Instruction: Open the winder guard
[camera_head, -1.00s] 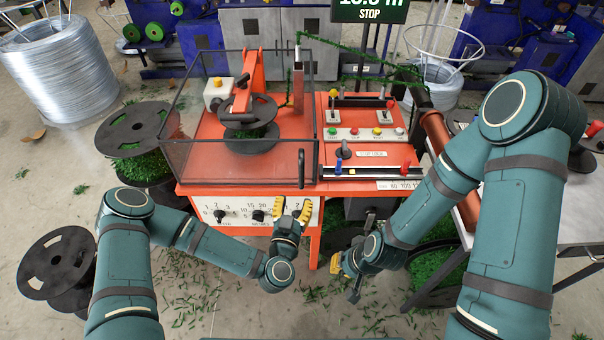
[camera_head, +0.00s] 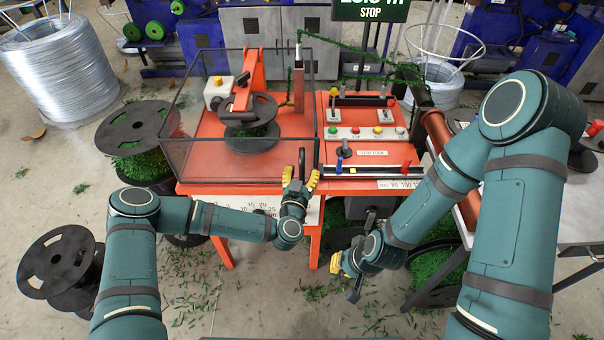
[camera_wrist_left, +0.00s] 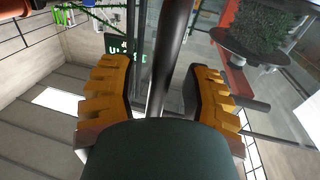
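The winder guard (camera_head: 215,163) is a clear box with a dark frame. It sits down over a spool (camera_head: 250,120) on the orange machine. Its dark upright handle (camera_head: 301,158) is at the front right corner. My left gripper (camera_head: 301,180) is open at the handle's lower part. In the left wrist view the handle (camera_wrist_left: 170,55) stands between the yellow finger pads of my left gripper (camera_wrist_left: 160,95), with gaps on both sides. My right gripper (camera_head: 346,276) hangs low in front of the machine, its fingers apart and empty.
The control panel (camera_head: 361,133) with levers and buttons lies right of the guard. A blue and red slider rail (camera_head: 372,170) is near the handle. A green strand (camera_head: 340,45) runs above the machine. Spools (camera_head: 135,130) stand at left, and a grey table (camera_head: 570,205) at right.

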